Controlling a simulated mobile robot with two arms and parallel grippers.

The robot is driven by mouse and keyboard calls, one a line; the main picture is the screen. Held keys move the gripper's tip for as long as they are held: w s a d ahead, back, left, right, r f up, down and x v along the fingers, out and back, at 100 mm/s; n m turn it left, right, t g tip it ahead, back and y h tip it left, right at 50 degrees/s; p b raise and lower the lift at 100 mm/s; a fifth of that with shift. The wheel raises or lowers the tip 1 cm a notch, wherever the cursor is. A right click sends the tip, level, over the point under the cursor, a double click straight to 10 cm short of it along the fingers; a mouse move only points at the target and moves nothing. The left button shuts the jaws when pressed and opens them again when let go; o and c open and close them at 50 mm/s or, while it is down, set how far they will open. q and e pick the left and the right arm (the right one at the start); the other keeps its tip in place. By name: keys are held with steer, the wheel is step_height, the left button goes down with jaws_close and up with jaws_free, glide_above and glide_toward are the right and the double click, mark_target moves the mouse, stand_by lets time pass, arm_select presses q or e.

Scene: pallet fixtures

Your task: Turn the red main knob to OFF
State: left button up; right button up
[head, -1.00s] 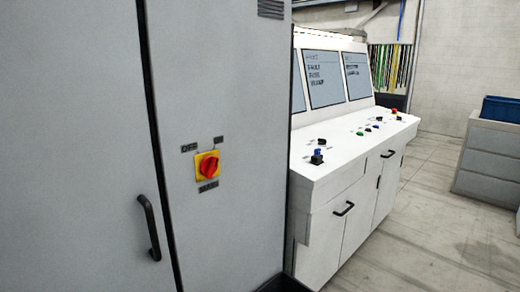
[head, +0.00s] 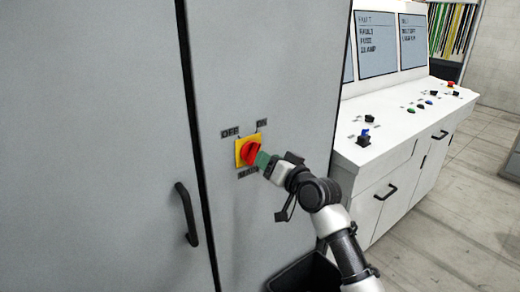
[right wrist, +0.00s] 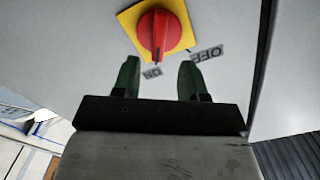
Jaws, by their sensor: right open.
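The red main knob (head: 250,152) sits on a yellow square plate (head: 240,147) on the grey cabinet door. The OFF label (head: 230,132) is at its upper left and the ON label (head: 262,123) at its upper right. In the right wrist view the knob (right wrist: 160,30) has a dark mark on the end towards the ON label (right wrist: 152,72). My right gripper (head: 264,160) is just right of the knob in the head view. In the right wrist view its two green fingers (right wrist: 157,68) are open and empty, short of the knob. My left gripper is not in view.
A black door handle (head: 187,214) is on the cabinet at lower left. A white control console (head: 400,140) with screens and small buttons stands to the right.

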mark_target(252, 153)
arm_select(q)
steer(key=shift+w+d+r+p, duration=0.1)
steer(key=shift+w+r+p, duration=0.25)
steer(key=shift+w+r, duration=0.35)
arm_select(e)
steer(key=shift+x, duration=2.55)
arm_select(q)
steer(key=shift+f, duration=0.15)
arm_select(e)
steer(key=shift+w, duration=0.1)
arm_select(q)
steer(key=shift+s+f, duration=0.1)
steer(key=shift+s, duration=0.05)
arm_select(e)
steer(key=shift+f, duration=0.1)
jaws_close()
